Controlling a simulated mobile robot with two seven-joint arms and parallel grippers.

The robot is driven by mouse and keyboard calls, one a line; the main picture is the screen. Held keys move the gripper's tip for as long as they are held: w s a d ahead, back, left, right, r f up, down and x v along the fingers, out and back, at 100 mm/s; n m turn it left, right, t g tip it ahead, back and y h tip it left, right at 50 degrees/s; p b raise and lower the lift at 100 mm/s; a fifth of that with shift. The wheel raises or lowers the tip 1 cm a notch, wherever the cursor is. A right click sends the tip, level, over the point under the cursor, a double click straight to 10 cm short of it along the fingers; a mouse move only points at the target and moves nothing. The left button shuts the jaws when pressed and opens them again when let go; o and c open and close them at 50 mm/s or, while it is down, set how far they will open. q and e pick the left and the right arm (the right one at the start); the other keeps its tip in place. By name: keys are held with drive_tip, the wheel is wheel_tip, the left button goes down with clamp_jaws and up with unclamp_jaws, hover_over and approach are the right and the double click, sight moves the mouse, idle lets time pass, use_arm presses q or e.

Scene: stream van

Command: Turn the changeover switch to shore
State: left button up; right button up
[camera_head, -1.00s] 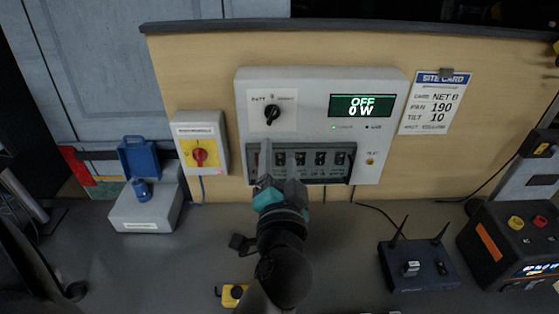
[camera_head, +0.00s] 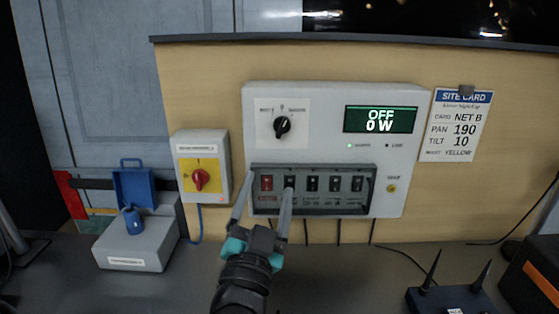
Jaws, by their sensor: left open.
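The changeover switch is a black rotary knob (camera_head: 282,127) on the white power panel (camera_head: 330,99); its labels are too small to read surely. Its pointer leans up and to the right. My left gripper (camera_head: 266,203) is open, in front of the breaker row (camera_head: 312,183) below the knob. Its fingers are spread, one left of the red breaker (camera_head: 266,183) and one by the neighbouring black breaker. I cannot tell whether they touch anything. My right gripper is not in view.
A grey box with a red rotary handle (camera_head: 200,179) on a yellow plate is left of the panel. A grey box with an open blue socket (camera_head: 133,222) stands lower left. A site card (camera_head: 457,124) hangs right. A router (camera_head: 450,299) stands lower right.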

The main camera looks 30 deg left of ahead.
use_arm(q)
drive_tip(key=p, duration=0.4)
approach(280, 133)
drive_tip(key=shift+t, duration=0.4)
drive_tip(key=x, duration=0.8)
drive_tip(key=shift+w+a+f, duration=0.1)
drive_tip(key=shift+w+f, duration=0.05)
drive_tip(key=shift+f, duration=0.1)
drive_tip(key=shift+w+a+r, duration=0.15)
drive_tip(key=shift+w+a, duration=0.05)
drive_tip(key=shift+w, duration=0.3)
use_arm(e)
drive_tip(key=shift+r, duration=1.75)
use_arm(q)
clamp_jaws()
